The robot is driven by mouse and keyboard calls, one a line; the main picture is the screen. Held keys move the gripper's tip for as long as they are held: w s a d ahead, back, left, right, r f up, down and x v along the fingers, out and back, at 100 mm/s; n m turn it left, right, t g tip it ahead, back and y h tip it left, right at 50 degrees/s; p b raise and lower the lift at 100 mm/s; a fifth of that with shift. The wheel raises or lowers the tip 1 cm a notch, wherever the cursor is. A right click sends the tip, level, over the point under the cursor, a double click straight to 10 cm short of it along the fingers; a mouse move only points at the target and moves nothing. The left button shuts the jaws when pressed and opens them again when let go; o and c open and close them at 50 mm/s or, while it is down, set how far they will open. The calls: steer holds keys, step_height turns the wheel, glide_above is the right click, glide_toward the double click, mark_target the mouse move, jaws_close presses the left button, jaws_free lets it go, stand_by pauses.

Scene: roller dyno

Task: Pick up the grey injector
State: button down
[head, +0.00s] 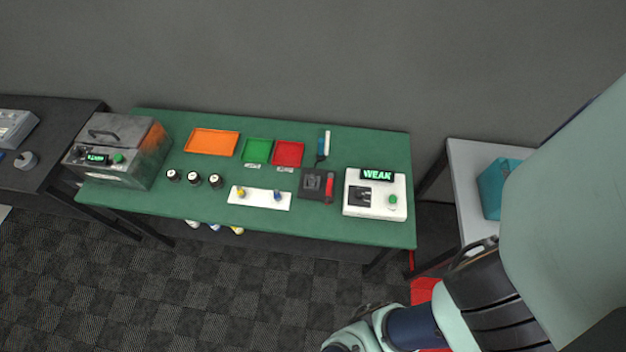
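I cannot make out a grey injector for certain in the head view. A small yellow-topped piece (241,192) and a small blue piece (278,195) stand on a white strip (260,203) at the front middle of the green table (310,219). Three small dark cylinders with pale tops, at left (174,176), middle (193,179) and right (216,181), stand left of the strip. They are too small to tell what they are. My arm comes in from the right and reaches the bottom edge; my gripper is outside the picture.
A metal box (145,147) with a green display stands at the table's left end. Orange (212,141), green (257,150) and red (289,152) trays lie behind. A black pad (316,185) and a white device (374,207) reading "WEAK" are at right. A teal bin (492,188) stands on another table.

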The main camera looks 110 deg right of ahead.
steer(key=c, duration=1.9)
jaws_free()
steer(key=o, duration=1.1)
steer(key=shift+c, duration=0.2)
